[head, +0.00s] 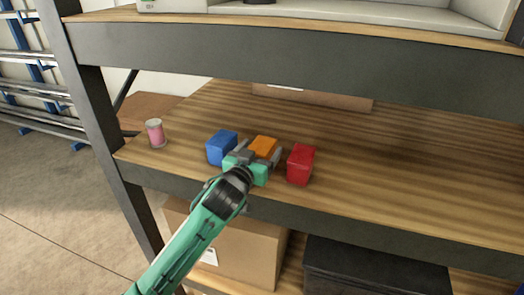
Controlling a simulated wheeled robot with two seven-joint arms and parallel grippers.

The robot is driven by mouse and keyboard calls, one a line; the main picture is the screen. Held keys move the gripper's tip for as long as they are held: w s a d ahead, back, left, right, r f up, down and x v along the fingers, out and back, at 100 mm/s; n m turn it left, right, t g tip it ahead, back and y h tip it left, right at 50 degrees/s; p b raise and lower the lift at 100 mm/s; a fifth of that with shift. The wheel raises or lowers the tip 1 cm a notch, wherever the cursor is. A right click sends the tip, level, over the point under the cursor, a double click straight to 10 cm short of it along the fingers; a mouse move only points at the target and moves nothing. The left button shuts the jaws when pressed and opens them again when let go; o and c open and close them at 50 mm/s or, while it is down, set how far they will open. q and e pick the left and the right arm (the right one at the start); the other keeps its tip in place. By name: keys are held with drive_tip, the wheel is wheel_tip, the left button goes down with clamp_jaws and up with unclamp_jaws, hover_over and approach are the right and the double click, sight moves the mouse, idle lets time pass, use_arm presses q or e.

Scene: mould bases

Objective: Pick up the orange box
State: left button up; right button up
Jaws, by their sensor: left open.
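The orange box (263,146) stands on the wooden middle shelf, between a blue box (221,147) on its left and a red box (300,164) on its right. My left gripper (261,156), green and grey, reaches in from the front with its fingers at the orange box. The gripper is open, with one finger at each side of the box; whether they touch it cannot be told. The gripper hides the lower front of the orange box. My right gripper is not in view.
A pink and white can (155,133) stands at the shelf's left end. A cardboard box (315,97) lies at the back. The shelf (420,180) is clear on the right. A dark beam (300,61) crosses above; a carton (235,250) and black box (375,272) sit below.

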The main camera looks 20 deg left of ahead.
use_arm(q)
drive_tip(key=c, duration=1.3)
drive_tip(key=shift+r, duration=0.1)
